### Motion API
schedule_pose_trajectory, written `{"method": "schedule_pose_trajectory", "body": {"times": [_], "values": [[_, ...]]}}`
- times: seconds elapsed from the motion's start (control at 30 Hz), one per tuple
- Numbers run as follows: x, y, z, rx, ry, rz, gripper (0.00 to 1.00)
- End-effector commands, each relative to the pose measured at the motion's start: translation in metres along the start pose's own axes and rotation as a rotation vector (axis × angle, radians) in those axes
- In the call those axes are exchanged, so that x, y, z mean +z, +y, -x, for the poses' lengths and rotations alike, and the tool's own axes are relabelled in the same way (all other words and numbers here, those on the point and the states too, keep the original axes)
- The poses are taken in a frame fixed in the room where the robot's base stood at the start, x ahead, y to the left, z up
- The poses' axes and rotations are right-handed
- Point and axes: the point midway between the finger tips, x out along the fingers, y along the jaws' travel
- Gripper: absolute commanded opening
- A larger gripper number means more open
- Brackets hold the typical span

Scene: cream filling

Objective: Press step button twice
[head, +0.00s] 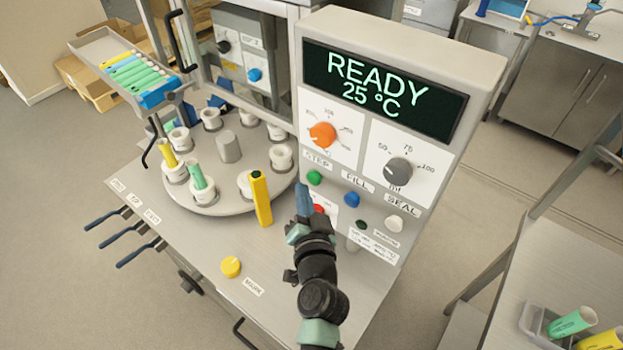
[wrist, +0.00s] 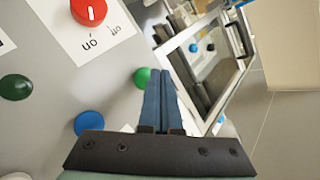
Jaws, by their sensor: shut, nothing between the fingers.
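The step button is a round green button (head: 314,178) under the STEP label on the machine's front panel. It also shows in the wrist view (wrist: 142,77), partly hidden behind the fingers. My gripper (head: 302,190) has its blue fingers together and empty, with the tips just below and left of the green button in the head view. In the wrist view the fingertips (wrist: 159,74) are just right of the button. I cannot tell whether they touch it. The display (head: 383,92) reads READY 25 °C.
The blue fill button (head: 351,199), white seal button (head: 394,223) and red switch (head: 318,209) are close by. The tabletop in front is mostly clear.

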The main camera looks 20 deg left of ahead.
Motion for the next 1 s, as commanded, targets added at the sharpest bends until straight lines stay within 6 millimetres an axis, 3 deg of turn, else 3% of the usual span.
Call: {"method": "schedule_pose_trajectory", "body": {"times": [1.0], "values": [[-0.0032, 0.0049, -0.0059, 0.000, 0.000, 0.000, 0.00]]}}
